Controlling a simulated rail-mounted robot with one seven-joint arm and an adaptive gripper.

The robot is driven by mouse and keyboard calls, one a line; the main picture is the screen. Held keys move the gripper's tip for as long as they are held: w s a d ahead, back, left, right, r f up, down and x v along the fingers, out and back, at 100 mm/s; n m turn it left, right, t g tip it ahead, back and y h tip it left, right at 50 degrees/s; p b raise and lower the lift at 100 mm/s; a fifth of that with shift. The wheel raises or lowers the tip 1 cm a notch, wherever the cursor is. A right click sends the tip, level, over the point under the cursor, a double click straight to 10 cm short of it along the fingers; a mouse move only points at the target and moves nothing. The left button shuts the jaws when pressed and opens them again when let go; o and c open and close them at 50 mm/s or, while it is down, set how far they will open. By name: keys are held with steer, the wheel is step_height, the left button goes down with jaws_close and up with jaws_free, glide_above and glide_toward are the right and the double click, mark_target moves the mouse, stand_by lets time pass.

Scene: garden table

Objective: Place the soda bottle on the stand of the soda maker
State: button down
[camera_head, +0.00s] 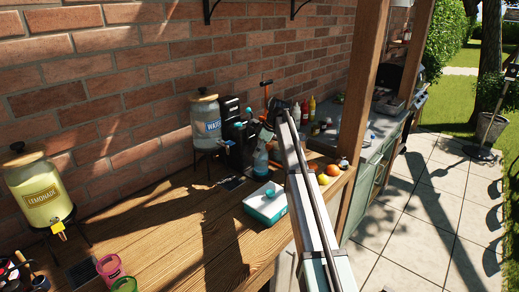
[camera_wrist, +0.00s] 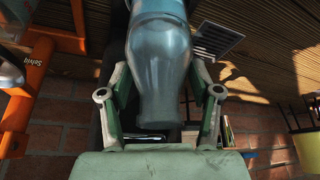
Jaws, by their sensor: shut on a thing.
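The soda bottle (camera_wrist: 158,65), clear blue, fills the middle of the wrist view between the two green fingers of my gripper (camera_wrist: 160,88). My gripper is shut on it. In the camera_head view the bottle (camera_head: 260,161) looks upright, low over the table, just right of the black soda maker (camera_head: 233,128). My arm and gripper partly cover its upper end and part of the machine. The stand cannot be made out clearly, and I cannot tell whether the bottle touches it. A dark mass behind the bottle in the wrist view may be the machine.
A water dispenser (camera_head: 206,122) stands left of the soda maker. A teal and white box (camera_head: 262,207) sits in front, with fruit (camera_head: 329,174) to the right. An orange frame (camera_wrist: 28,80) is close at left in the wrist view. The table's middle (camera_head: 175,225) is clear.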

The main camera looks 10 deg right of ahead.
steer(key=shift+c, duration=1.2)
jaws_free()
steer(key=shift+f, duration=0.1)
steer(key=b+v, duration=0.3)
steer(key=v, duration=0.9)
